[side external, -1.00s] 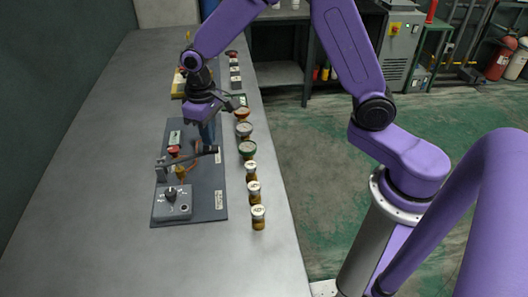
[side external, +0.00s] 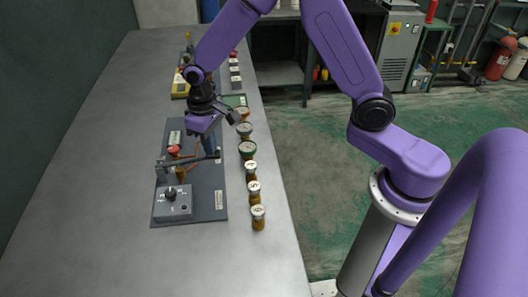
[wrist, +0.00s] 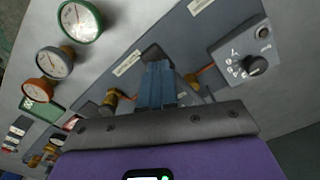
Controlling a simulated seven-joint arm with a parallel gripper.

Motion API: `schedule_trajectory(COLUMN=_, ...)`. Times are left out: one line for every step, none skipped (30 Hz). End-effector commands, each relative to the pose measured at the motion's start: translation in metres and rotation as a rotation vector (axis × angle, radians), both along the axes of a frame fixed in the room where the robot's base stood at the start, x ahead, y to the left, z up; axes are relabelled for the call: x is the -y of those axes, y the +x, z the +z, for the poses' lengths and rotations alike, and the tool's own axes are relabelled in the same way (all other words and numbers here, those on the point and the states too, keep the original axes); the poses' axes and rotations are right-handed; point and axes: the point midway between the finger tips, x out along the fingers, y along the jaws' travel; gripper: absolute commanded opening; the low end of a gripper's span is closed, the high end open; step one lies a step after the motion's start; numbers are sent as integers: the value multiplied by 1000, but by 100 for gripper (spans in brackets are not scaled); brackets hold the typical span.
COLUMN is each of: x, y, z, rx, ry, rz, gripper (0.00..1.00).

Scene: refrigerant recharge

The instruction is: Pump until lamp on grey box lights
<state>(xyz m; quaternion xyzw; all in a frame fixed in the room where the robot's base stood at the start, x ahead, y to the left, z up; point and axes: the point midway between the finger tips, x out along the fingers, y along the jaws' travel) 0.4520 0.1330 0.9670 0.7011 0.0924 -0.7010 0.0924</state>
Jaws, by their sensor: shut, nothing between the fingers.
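The grey box (side external: 172,204) sits at the near end of the dark panel (side external: 205,188), with a black knob on top; it also shows in the wrist view (wrist: 236,62). Its small round lamp (side external: 185,208) looks dark, also in the wrist view (wrist: 263,32). The pump lever (side external: 190,160) lies nearly level across the panel just beyond the box, its dark handle end at the right. My gripper (side external: 211,152) is shut and empty, its blue fingers pointing down at the handle end. Contact is likely but not clear. In the wrist view my fingers (wrist: 157,68) hide part of the lever.
A red knob (side external: 173,150) stands left of my fingers. Round gauges (side external: 247,149) and several capped amber bottles (side external: 258,217) line the bench's right edge. A yellow device (side external: 180,85) stands farther back. The bench's left side (side external: 90,180) is clear.

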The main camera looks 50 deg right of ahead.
Motion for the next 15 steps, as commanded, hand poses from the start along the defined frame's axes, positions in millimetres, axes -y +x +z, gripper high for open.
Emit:
schedule_trajectory(x=0, y=0, z=-3, rx=-1, ry=0, rz=0, gripper=0)
schedule_trajectory(x=0, y=0, z=-4, rx=-1, ry=0, rz=0, gripper=0)
schedule_trajectory(x=0, y=0, z=-5, rx=-1, ry=0, rz=1, gripper=0)
schedule_trajectory(x=0, y=0, z=-7, rx=-1, ry=0, rz=1, gripper=0)
schedule_trajectory(x=0, y=0, z=-8, rx=-1, ry=0, rz=1, gripper=0)
schedule_trajectory(x=0, y=0, z=-10, rx=-1, ry=0, rz=1, gripper=0)
schedule_trajectory(x=0, y=-1, z=-11, rx=-1, ry=0, rz=1, gripper=0)
schedule_trajectory(x=0, y=-1, z=-13, rx=-2, ry=-1, rz=1, gripper=0)
schedule_trajectory(x=0, y=-1, z=-14, rx=-2, ry=-1, rz=0, gripper=0)
schedule_trajectory(x=0, y=0, z=-15, rx=-1, ry=0, rz=0, gripper=0)
schedule_trajectory(x=0, y=0, z=-17, rx=-1, ry=0, rz=0, gripper=0)
schedule_trajectory(x=0, y=0, z=-18, rx=-1, ry=0, rz=0, gripper=0)
schedule_trajectory(x=0, y=0, z=-20, rx=0, ry=0, rz=0, gripper=0)
schedule_trajectory(x=0, y=0, z=-21, rx=-1, ry=0, rz=0, gripper=0)
schedule_trajectory(x=0, y=0, z=-20, rx=1, ry=0, rz=0, gripper=0)
